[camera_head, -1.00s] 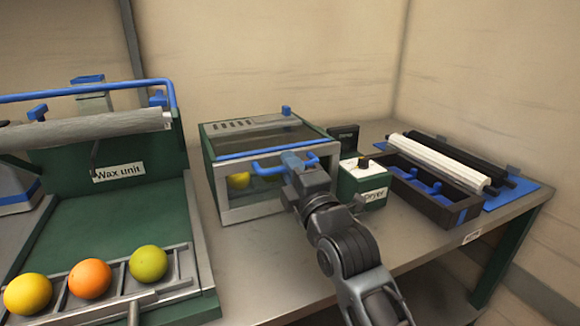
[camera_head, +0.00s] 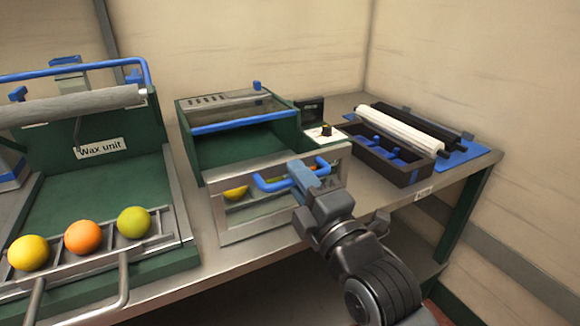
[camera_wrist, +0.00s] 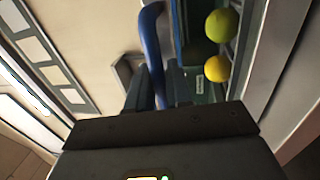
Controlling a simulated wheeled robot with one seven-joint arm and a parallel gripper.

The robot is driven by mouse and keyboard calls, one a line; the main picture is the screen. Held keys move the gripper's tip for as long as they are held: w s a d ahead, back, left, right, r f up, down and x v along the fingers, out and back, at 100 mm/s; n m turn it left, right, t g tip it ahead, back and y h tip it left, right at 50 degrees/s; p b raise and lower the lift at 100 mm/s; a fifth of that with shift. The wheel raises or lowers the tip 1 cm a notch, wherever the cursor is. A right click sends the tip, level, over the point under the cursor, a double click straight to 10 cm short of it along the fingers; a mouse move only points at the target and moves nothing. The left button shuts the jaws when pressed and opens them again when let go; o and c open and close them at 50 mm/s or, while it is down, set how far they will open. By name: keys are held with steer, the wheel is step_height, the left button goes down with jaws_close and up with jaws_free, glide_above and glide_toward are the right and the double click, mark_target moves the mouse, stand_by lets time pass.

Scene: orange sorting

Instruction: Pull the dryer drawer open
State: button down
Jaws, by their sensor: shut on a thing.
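The green dryer (camera_head: 190,135) stands on the bench with its drawer (camera_head: 235,222) pulled out toward me. The drawer has a framed clear front and a blue bar handle (camera_head: 262,184). My gripper (camera_head: 308,178) is shut on the right part of this handle. In the wrist view the blue handle (camera_wrist: 151,45) runs down between my fingers (camera_wrist: 150,92). A yellow fruit (camera_head: 236,193) shows through the drawer front. The wrist view shows a yellow ball (camera_wrist: 217,68) and a green ball (camera_wrist: 222,25) beside the handle.
The wax unit (camera_head: 100,200) stands at left, with a yellow (camera_head: 28,252), an orange (camera_head: 83,236) and a green fruit (camera_head: 134,222) on its front rack. A dark tray (camera_head: 408,174) with blue parts and rollers (camera_head: 400,130) lies at right. The bench's front edge runs below the drawer.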

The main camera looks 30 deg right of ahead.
steer(key=shift+s, duration=0.3)
steer(key=c, duration=1.2)
jaws_free()
steer(key=shift+s+f+b, duration=0.1)
steer(key=shift+s+f, duration=0.15)
steer(key=shift+s, duration=1)
steer(key=shift+s+f+b, duration=0.1)
steer(key=shift+s+f, duration=0.15)
steer(key=shift+s, duration=1.05)
steer(key=shift+s+f+b, duration=0.1)
steer(key=shift+s+f, duration=0.15)
steer(key=shift+s, duration=1)
steer(key=s+f+m+g+p, duration=0.1)
steer(key=s+m+p, duration=0.1)
steer(key=s+m, duration=0.4)
steer(key=s+f+m+g+p, duration=0.2)
steer(key=s+m, duration=0.4)
steer(key=s, duration=0.8)
steer(key=s+f+m+g+p, duration=0.1)
steer(key=s+m+g+p, duration=0.1)
steer(key=s+m, duration=0.4)
steer(key=shift+s+a+f, duration=0.1)
steer(key=shift+s+f, duration=0.05)
steer(key=shift+s, duration=0.95)
steer(key=shift+s+f, duration=0.1)
steer(key=shift+s, duration=1)
